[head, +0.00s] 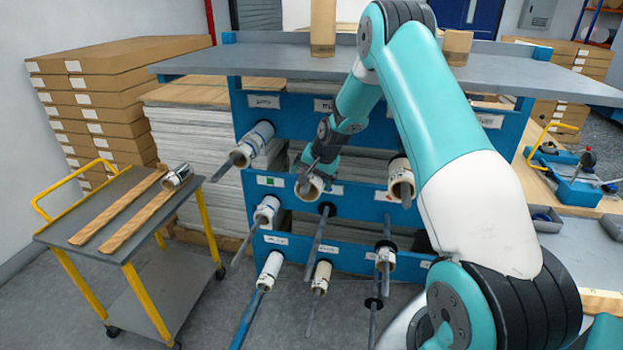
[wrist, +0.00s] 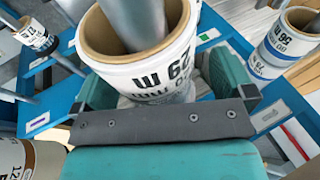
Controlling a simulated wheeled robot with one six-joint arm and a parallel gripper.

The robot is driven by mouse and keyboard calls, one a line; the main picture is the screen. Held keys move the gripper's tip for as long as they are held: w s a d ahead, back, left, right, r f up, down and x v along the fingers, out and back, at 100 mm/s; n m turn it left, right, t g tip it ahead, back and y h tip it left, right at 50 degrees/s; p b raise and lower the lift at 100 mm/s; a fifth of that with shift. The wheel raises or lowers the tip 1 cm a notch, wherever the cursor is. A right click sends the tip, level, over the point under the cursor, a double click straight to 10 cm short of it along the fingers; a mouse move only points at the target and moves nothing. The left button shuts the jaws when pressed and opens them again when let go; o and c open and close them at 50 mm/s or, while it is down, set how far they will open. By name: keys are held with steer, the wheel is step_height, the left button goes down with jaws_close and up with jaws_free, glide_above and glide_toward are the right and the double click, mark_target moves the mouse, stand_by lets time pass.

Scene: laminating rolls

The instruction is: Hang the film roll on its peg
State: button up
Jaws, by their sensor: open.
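A white film roll (head: 311,188) with a brown core sits around a grey peg in the upper part of the blue rack (head: 350,262). In the wrist view the same roll (wrist: 150,75) carries dark lettering, and the peg (wrist: 135,18) passes through its core. My gripper (wrist: 158,88) has its teal fingers on either side of this roll, open. I cannot tell whether either finger touches it. In the head view my gripper (head: 308,172) is at the rack, partly hidden by my arm. The peg's label is too small to read.
Several other rolls hang on neighbouring pegs, one left (head: 255,142) and one right (head: 400,180). Below is a bare peg (head: 317,242). Long pegs stick out toward me. A trolley (head: 75,222) at left bears two wooden rails (head: 120,215) and a small roll (head: 178,177). A grey shelf (head: 260,62) overhangs the rack.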

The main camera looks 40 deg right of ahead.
steer(key=s+a, duration=1.2)
steer(key=a, duration=0.4)
steer(key=s+a+f+n+g+b, duration=0.1)
steer(key=s+f+n+b, duration=0.1)
steer(key=f+b, duration=0.4)
steer(key=s+a+f+n+b, duration=0.1)
steer(key=f+n+b, duration=0.4)
steer(key=f, duration=0.8)
steer(key=shift+s+a+g+b, duration=0.3)
steer(key=shift+s+g+b, duration=0.1)
steer(key=shift+b, duration=0.4)
steer(key=shift+r, duration=0.1)
steer(key=s+a+r+n+g+y, duration=0.1)
steer(key=s+a+r+n, duration=0.1)
steer(key=a+r, duration=0.45)
steer(key=s+a+r+n+y, duration=0.2)
steer(key=s+a+r, duration=0.15)
steer(key=r, duration=0.55)
steer(key=s+a+r+n+g, duration=0.1)
steer(key=s+a+r+n, duration=0.1)
steer(key=s+r, duration=0.3)
steer(key=s+a+r+n+g, duration=0.1)
steer(key=s+a+r+n, duration=0.2)
steer(key=s+r, duration=0.3)
steer(key=s+n, duration=0.1)
steer(key=s, duration=0.2)
steer(key=shift+s+a+r+n+y, duration=0.2)
steer(key=shift+s+n+y, duration=0.1)
steer(key=shift+n, duration=0.1)
